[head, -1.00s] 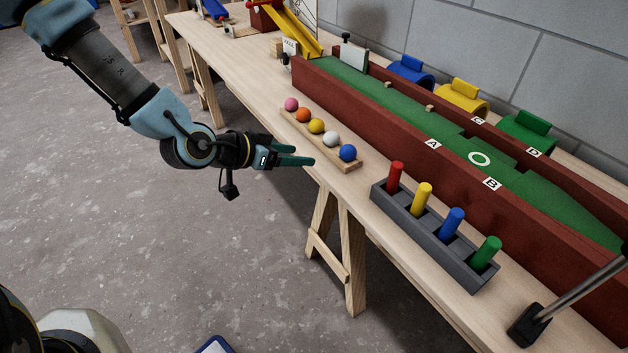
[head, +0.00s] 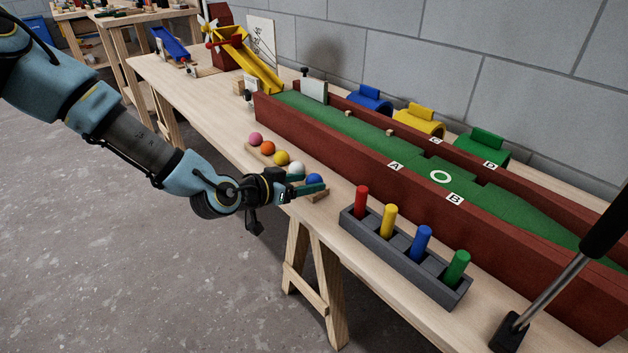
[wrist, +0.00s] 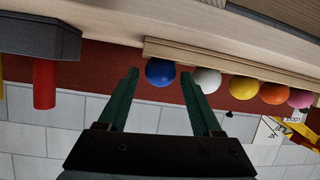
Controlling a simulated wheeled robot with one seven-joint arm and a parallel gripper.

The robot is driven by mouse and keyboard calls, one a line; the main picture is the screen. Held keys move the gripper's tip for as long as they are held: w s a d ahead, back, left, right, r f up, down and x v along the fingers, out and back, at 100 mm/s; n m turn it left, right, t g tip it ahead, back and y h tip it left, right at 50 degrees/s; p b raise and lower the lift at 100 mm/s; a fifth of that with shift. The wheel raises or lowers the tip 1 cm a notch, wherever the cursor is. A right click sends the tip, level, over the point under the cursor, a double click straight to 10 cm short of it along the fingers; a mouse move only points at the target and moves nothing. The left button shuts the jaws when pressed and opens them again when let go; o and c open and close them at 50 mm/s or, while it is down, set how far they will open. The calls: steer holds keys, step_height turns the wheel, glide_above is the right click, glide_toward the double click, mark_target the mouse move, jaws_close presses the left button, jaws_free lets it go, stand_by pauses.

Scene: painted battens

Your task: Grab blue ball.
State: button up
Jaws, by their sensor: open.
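The blue ball (head: 314,180) sits at the near right end of a wooden ball rack, beside the white ball (head: 297,168). My gripper (head: 310,184) is open and empty at the rack's near end, and its fingers partly cover the blue ball in the head view. The white ball (wrist: 207,80) shows just past the right fingertip. I cannot tell how far the fingertips are from the blue ball in depth.
The rack (wrist: 225,62) also holds yellow (head: 282,158), orange (head: 267,148) and pink (head: 255,139) balls. A grey peg holder (head: 400,255) stands to the right on the table. A red-walled green lane (head: 380,150) runs behind. Grey floor lies in front of the table.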

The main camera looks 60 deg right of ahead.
steer(key=shift+s+d+f, duration=0.15)
steer(key=shift+d+f, duration=0.15)
steer(key=shift+d, duration=0.25)
jaws_close()
steer(key=shift+r, duration=0.1)
